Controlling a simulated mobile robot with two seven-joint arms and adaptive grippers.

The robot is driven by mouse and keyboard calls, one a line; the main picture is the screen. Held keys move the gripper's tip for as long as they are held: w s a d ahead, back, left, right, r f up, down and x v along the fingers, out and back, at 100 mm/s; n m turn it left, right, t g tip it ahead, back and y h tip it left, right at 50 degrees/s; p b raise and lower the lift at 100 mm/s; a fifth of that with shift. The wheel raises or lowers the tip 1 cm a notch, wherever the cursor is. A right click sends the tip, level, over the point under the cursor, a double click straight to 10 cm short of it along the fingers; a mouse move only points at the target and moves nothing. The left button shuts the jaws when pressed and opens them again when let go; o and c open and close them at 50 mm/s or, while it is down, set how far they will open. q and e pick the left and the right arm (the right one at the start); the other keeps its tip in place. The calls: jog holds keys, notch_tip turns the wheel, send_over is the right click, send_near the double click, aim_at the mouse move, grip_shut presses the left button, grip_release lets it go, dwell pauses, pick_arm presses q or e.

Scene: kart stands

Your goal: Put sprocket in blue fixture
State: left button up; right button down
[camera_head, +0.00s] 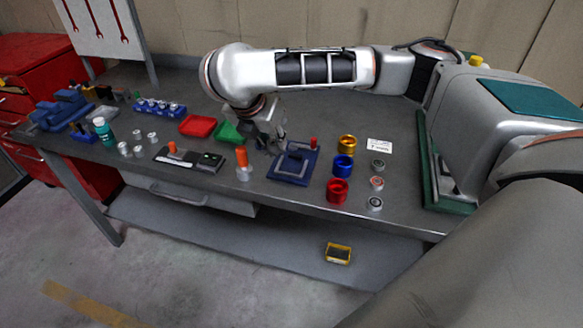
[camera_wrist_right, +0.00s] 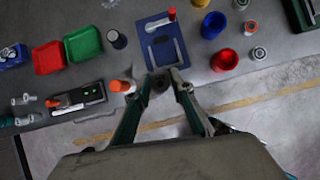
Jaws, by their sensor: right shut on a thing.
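My right gripper (camera_head: 270,142) is at the left edge of a flat blue plate (camera_head: 282,168) on the bench. The plate carries a grey U-shaped piece and a red-handled item, and it also shows in the right wrist view (camera_wrist_right: 147,24). In the wrist view my right gripper (camera_wrist_right: 167,78) is shut on a small dark grey part (camera_wrist_right: 159,83) at the plate's near edge. The fingers partly hide it, so I cannot tell if it is the sprocket. A round blue cup (camera_head: 343,166) stands to the plate's right. My left gripper is out of view.
A gold cup (camera_head: 347,143) and a red cup (camera_head: 337,191) flank the blue cup, with small round parts to their right. An orange-topped bottle (camera_head: 242,165) stands left of the plate. Red (camera_head: 198,126) and green (camera_head: 229,132) trays lie behind. The bench's front edge is close.

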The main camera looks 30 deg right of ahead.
jog(key=w+d+r+n+t+y, duration=0.2)
jog(key=w+d+r+n+y, duration=0.15)
jog(key=d+r+n, duration=0.4)
jog(key=shift+m+h, duration=0.35)
jog(key=f, duration=2)
jog(key=shift+d+f, duration=0.35)
jog(key=c, duration=2)
grip_release()
